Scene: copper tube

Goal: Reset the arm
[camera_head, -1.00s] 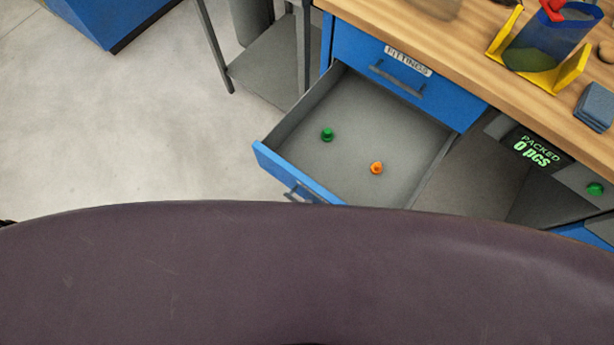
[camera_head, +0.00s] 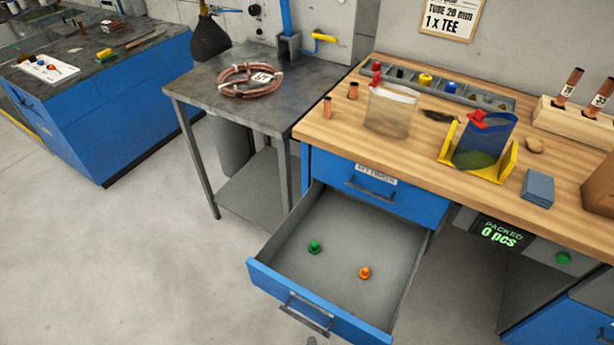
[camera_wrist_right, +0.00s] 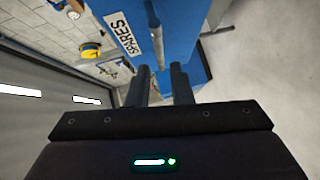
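My right gripper (camera_wrist_right: 160,80) shows only in the right wrist view. Its two dark fingers stand apart with nothing visible between them. Beyond them is a blue front with a white SPARES label (camera_wrist_right: 125,32) and a grey bar-like handle (camera_wrist_right: 155,42). The distance from the fingers to this handle is hard to tell. My left gripper is in neither view, and no arm shows in the head view.
An open drawer (camera_head: 375,238) juts out below the wooden bench (camera_head: 335,138), holding a green piece (camera_head: 314,247) and an orange piece (camera_head: 364,272). A metal table (camera_head: 205,88) carries a copper coil (camera_head: 250,80). Floor at left is clear.

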